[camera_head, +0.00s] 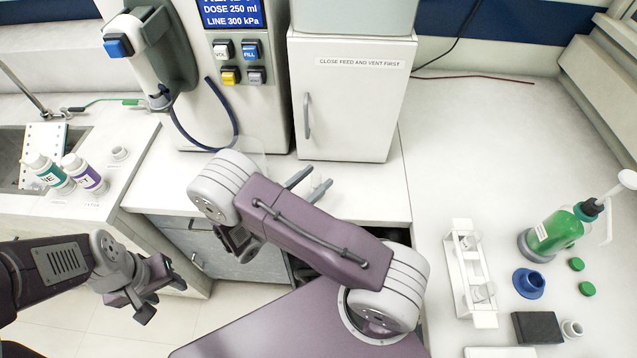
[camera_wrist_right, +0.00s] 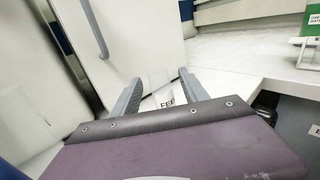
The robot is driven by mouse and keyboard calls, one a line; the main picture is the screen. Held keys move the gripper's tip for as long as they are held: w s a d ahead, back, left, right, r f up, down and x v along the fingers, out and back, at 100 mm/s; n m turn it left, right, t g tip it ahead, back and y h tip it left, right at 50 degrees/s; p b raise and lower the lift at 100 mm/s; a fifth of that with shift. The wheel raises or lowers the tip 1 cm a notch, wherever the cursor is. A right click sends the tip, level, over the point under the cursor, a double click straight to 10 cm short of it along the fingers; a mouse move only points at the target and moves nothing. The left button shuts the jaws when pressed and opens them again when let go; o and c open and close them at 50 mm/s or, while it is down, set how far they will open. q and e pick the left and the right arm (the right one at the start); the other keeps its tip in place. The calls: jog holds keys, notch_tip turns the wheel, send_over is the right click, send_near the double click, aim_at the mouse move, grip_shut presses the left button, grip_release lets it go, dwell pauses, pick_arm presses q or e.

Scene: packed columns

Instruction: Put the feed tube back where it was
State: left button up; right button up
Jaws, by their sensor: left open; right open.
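A dark blue tube (camera_head: 233,120) hangs in a loop at the dispenser's front, from under the dispensing head to the panel side. Whether it is the feed tube I cannot tell. My right gripper (camera_head: 310,182) is open above the counter in front of the white cabinet, right of the tube and apart from it. Something pale and possibly clear is there too, too faint to tell. My left gripper (camera_head: 140,292) is open and empty, low over the floor at left.
The white cabinet (camera_head: 345,110) has a vertical handle (camera_head: 307,115). Two bottles (camera_head: 85,172) stand by the sink at left. At right are a white rack (camera_head: 468,272), a green bottle (camera_head: 553,235), a blue ring-like part (camera_head: 528,283) and a black block (camera_head: 537,327).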

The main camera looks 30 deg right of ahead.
aim_at(320, 173)
jog(key=shift+w+d+r+p, duration=0.2)
jog(key=shift+d+r+p, duration=0.3)
jog(key=shift+d, duration=0.3)
jog(key=shift+w+d, duration=0.15)
jog(key=shift+d, duration=0.25)
jog(key=shift+w+d, duration=0.15)
jog(key=shift+d, duration=0.1)
jog(key=shift+w+d+f, duration=0.15)
jog(key=shift+d, duration=0.15)
jog(key=c, duration=0.6)
jog(key=shift+a, duration=0.1)
grip_shut()
pick_arm(q)
jog(key=shift+s+a+r, duration=0.2)
jog(key=shift+a+r, duration=0.15)
jog(key=shift+r, duration=0.4)
